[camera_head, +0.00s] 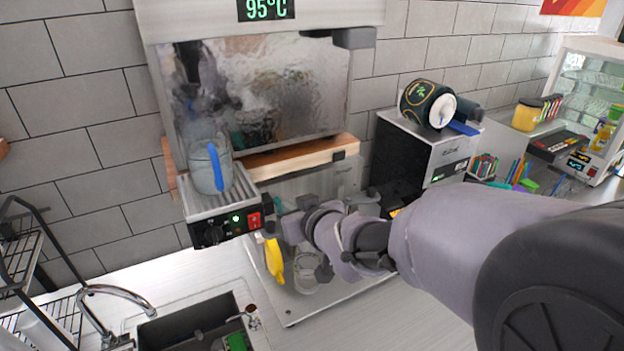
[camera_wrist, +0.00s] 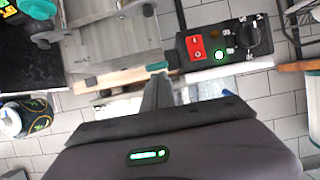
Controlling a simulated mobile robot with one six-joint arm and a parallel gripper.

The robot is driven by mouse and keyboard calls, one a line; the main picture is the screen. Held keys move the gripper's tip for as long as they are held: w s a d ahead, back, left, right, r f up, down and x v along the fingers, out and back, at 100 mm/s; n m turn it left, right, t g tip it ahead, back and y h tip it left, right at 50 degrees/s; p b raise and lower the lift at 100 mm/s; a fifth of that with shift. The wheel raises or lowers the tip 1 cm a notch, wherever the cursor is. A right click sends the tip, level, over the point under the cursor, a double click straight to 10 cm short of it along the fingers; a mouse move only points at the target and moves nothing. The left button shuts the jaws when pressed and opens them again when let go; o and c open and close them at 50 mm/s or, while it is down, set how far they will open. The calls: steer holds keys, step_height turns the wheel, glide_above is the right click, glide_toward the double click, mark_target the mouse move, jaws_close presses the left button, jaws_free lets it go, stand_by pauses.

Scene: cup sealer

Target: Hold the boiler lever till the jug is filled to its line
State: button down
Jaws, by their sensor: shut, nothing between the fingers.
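The boiler (camera_head: 290,20) is a steel unit reading 95°C at the upper left. A clear jug (camera_head: 207,170) with a blue handle stands upright on its slatted tray (camera_head: 222,199). Steam and a dark spout show above the jug. I cannot make out its fill line or water level. I cannot clearly pick out the lever. My gripper (camera_head: 283,212) is right of the control panel (camera_head: 228,227), below the wooden ledge, partly hidden by my arm. In the wrist view its fingers (camera_wrist: 158,84) are together and empty, near the panel's red switch (camera_wrist: 196,48).
A yellow curved object (camera_head: 274,260) and a glass vessel (camera_head: 306,268) are below my gripper. A sink (camera_head: 190,325) with a tap (camera_head: 112,293) is at the lower left. A steel-topped machine (camera_head: 425,145) stands to the right. The wooden ledge (camera_head: 300,155) runs beside the jug.

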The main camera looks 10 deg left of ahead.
steer(key=shift+f+b, duration=0.5)
steer(key=shift+b, duration=0.6)
steer(key=shift+s+d+f+t+y+b, duration=0.2)
steer(key=shift+f+t+y+b, duration=0.65)
steer(key=shift+b, duration=4.35)
steer(key=shift+s+d+f+t+y+b, duration=0.15)
steer(key=shift+f+t+y+b, duration=0.7)
steer(key=shift+b, duration=4.3)
steer(key=shift+r+h, duration=0.2)
steer(key=shift+h, duration=0.1)
